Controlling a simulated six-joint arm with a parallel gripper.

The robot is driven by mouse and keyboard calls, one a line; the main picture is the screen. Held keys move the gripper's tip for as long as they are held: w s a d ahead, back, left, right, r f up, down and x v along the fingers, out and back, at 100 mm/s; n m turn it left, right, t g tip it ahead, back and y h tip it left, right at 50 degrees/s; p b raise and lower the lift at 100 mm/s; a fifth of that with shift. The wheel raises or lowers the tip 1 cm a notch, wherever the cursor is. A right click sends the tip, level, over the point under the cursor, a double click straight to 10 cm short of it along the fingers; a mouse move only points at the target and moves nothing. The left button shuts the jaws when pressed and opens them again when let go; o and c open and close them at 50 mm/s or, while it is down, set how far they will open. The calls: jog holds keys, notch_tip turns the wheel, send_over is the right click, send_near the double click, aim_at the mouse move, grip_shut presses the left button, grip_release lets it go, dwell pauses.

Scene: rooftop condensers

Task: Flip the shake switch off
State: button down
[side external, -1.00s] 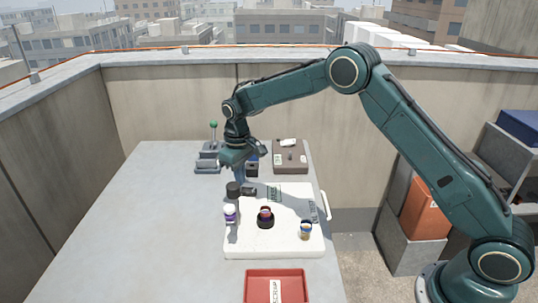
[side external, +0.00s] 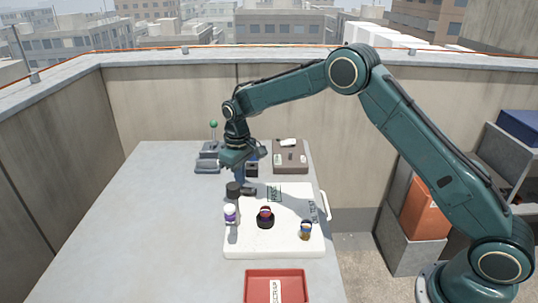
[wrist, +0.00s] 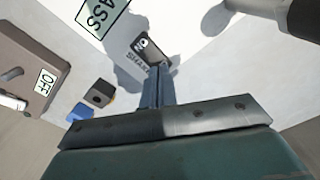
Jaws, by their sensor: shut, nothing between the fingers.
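The small grey switch box lettered SHAKE (wrist: 134,58) shows in the wrist view just beyond my fingertips. A small dark part with pale marks (wrist: 147,42) sits at its far end; I cannot tell which way the switch is set. In the side view, a dark grey piece beside the black cylinder (side external: 233,189) appears to be this box (side external: 249,191). My gripper (side external: 241,179) points down just above and left of it. My fingers (wrist: 160,68) are shut and empty. They are close to the box, but I cannot tell whether they touch it.
A brown box (side external: 278,168) with an OFF label (wrist: 45,82) stands behind. A white board (side external: 285,246) carries a purple-white bottle (side external: 229,214), a black ring (side external: 265,222) and a yellow-blue item (side external: 305,230). A red tray (side external: 255,274) is in front. The table's left side is clear.

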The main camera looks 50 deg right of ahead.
jog(key=shift+f, duration=0.85)
dwell(0.7)
jog(key=shift+r, duration=3.55)
